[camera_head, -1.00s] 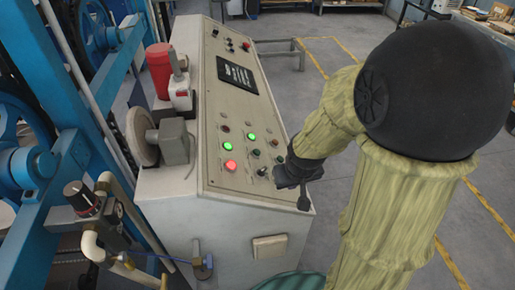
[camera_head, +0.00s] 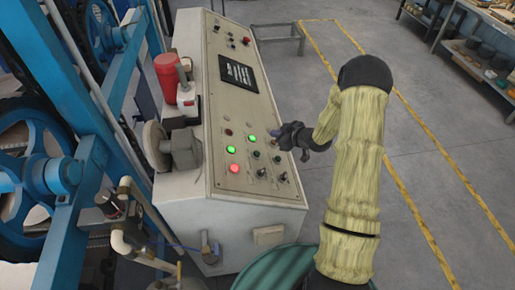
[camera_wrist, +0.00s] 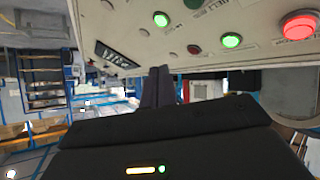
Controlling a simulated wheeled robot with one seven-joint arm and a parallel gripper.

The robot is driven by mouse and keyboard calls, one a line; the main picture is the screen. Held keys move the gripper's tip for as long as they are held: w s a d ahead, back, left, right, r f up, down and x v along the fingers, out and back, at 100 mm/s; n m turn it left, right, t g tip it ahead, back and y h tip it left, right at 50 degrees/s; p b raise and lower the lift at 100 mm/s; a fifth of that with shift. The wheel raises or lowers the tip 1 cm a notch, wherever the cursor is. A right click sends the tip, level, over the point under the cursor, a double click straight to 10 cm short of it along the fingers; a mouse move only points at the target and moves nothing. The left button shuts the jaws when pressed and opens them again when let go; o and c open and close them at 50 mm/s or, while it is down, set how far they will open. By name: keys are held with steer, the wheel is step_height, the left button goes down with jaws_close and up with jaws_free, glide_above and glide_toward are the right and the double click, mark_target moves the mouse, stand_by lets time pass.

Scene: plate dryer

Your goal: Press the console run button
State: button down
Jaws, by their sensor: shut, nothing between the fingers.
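The beige console (camera_head: 237,115) has a sloped panel with lit green buttons (camera_head: 252,138), one lit red button (camera_head: 233,168), unlit buttons and black knobs. Which one is the run button I cannot read. My gripper (camera_head: 277,138) is at the panel's right edge, level with the upper green button and right of it. In the wrist view the dark fingers (camera_wrist: 158,86) are together and empty, pointing past the panel's edge. That view also shows the green buttons (camera_wrist: 231,40) and the red button (camera_wrist: 298,27). Contact with the panel cannot be told.
A black display plate (camera_head: 238,73) is further up the panel. A red cylinder (camera_head: 167,75) and a grey handwheel unit (camera_head: 184,150) stand at its left. Blue machine framing (camera_head: 92,75) fills the left side. Open floor (camera_head: 430,150) lies to the right.

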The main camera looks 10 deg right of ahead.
mark_target(257, 154)
steer(key=shift+f, duration=0.1)
steer(key=a+f+b, duration=0.1)
steer(key=f+b, duration=0.1)
steer(key=a+f+b, duration=0.1)
steer(key=f+b, duration=0.1)
steer(key=a+f+b, duration=0.1)
steer(key=f, duration=0.1)
steer(key=shift+a+f+b, duration=0.15)
steer(key=shift+a+b, duration=0.1)
steer(key=shift+b, duration=0.15)
steer(key=shift+a+f+b, duration=0.5)
steer(key=shift+f+b, duration=0.05)
stand_by(1.6)
steer(key=shift+a+f+b, duration=0.15)
steer(key=shift+f+b, duration=0.25)
steer(key=shift+b, duration=0.05)
steer(key=shift+a+f+b, duration=0.25)
steer(key=shift+f+b, duration=0.15)
steer(key=shift+b, duration=0.05)
stand_by(0.7)
steer(key=shift+r, duration=0.1)
steer(key=shift+d+r+p, duration=0.45)
steer(key=shift+r+p, duration=0.1)
steer(key=shift+r, duration=0.15)
